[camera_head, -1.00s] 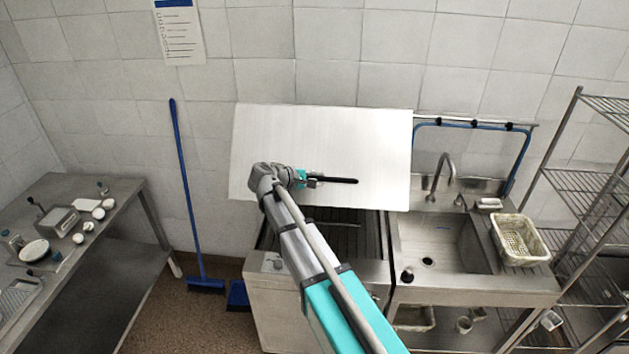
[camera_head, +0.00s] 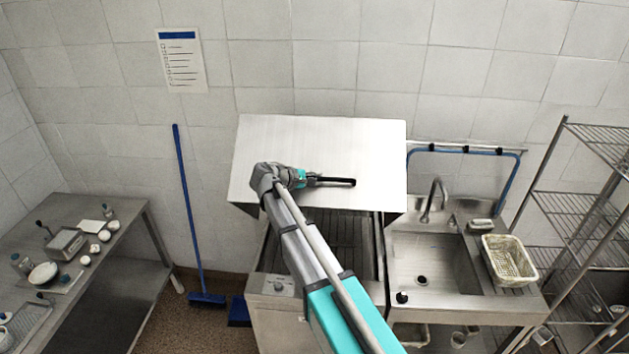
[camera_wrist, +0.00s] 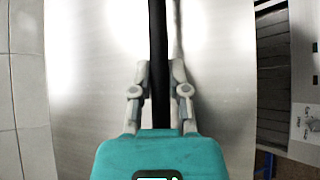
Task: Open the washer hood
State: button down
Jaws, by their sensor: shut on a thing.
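The washer hood (camera_head: 320,140) is a pale metal cover. It stands raised above the washer body (camera_head: 280,318), and the dark slatted interior (camera_head: 335,235) shows below it. A black bar handle (camera_head: 335,181) is on the hood's front face. My gripper (camera_head: 312,180) is at the left part of this handle. In the wrist view, the fingers of my gripper (camera_wrist: 160,75) lie on both sides of the black handle (camera_wrist: 159,60) and are closed on it. The hood's surface (camera_wrist: 95,90) fills most of that view.
A sink (camera_head: 425,262) with a tap and a wicker-like basket (camera_head: 510,262) are right of the washer. A wire shelf (camera_head: 575,190) stands further right. A metal table (camera_head: 75,240) with dishes is at left. A blue broom (camera_head: 188,210) leans on the wall.

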jog(key=shift+r, duration=0.1)
dwell(0.3)
jog(key=c, duration=0.6)
grip_release()
